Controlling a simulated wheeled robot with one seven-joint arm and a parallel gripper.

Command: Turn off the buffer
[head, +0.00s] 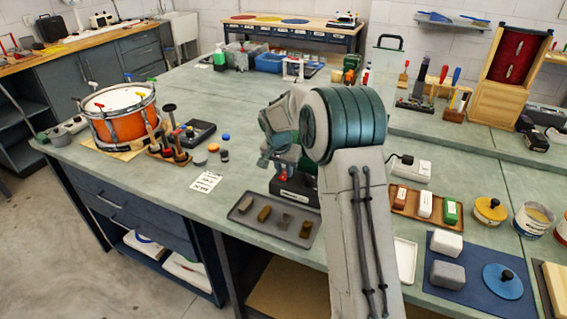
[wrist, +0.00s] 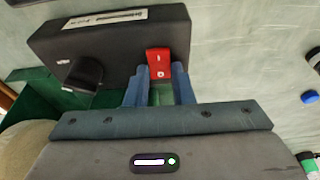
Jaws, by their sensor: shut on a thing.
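The buffer has a dark base box (wrist: 110,40) with a white label and a black knob (wrist: 84,72) in the wrist view. Its red rocker switch (wrist: 159,63), marked I and O, stands at the box's near edge. My gripper (wrist: 160,84) has its two blue fingers at either side of the switch's lower part, shut on it. I cannot tell which side of the rocker is pressed. In the head view the buffer's labelled base (head: 297,191) shows below my arm, with a little of the red switch. My arm hides most of the rest of the machine.
A grey tray (head: 246,228) with several small blocks lies in front of the buffer. A drum (head: 119,117) and a tool rack (head: 168,151) stand to the left. A wooden tray of bars (head: 402,212) is to the right.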

